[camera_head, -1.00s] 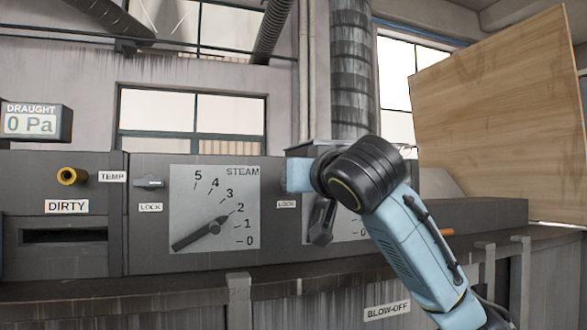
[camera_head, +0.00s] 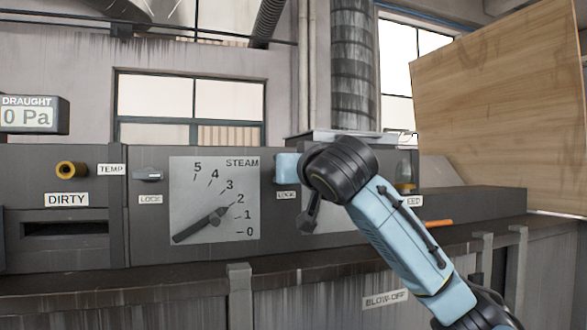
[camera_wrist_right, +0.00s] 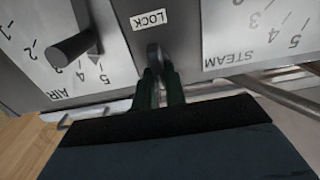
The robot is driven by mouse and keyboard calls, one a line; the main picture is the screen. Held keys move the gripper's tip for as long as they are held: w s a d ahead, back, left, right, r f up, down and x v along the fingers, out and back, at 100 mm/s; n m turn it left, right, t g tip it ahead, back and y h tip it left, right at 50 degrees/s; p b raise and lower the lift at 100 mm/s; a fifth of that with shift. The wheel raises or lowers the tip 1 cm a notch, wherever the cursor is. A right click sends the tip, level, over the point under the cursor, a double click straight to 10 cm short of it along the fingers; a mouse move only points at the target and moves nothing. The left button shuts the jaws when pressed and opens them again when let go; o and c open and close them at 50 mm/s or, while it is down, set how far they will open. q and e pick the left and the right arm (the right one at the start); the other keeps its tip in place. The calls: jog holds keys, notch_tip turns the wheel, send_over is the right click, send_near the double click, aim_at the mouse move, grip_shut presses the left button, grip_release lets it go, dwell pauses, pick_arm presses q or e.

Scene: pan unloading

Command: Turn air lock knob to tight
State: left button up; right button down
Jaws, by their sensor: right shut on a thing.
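The air lock knob (camera_wrist_right: 153,52) is a small dark grey knob below the upside-down LOCK label (camera_wrist_right: 149,19) in the right wrist view, between the AIR and STEAM dials. My right gripper (camera_wrist_right: 160,80) is shut on this knob, with a dark finger on each side. The knob's exact angle is hard to tell between the fingers. In the head view my right arm covers the knob, and only the LOCK label (camera_head: 287,195) beside it shows. My left gripper is in neither view.
The air dial's dark handle (camera_wrist_right: 74,47) stands out close beside my right gripper. The steam dial (camera_head: 214,198) and another lock knob (camera_head: 148,175) are to the left on the panel. A wooden board (camera_head: 500,110) stands at the right.

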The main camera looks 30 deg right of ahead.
dwell(0.3)
jog(key=m+b, duration=0.2)
jog(key=m, duration=0.4)
jog(key=f+m+b, duration=0.1)
jog(key=m, duration=0.5)
jog(key=d+m+b, duration=0.1)
jog(key=m+b, duration=0.1)
jog(key=m, duration=0.3)
jog(key=shift+s+f+m+b, duration=0.1)
jog(key=shift+f+m+b, duration=0.05)
jog(key=shift+m+b, duration=0.25)
jog(key=shift+d, duration=0.1)
dwell(0.3)
jog(key=c, duration=1.4)
grip_release()
jog(key=shift+c, duration=0.2)
jog(key=shift+s, duration=0.1)
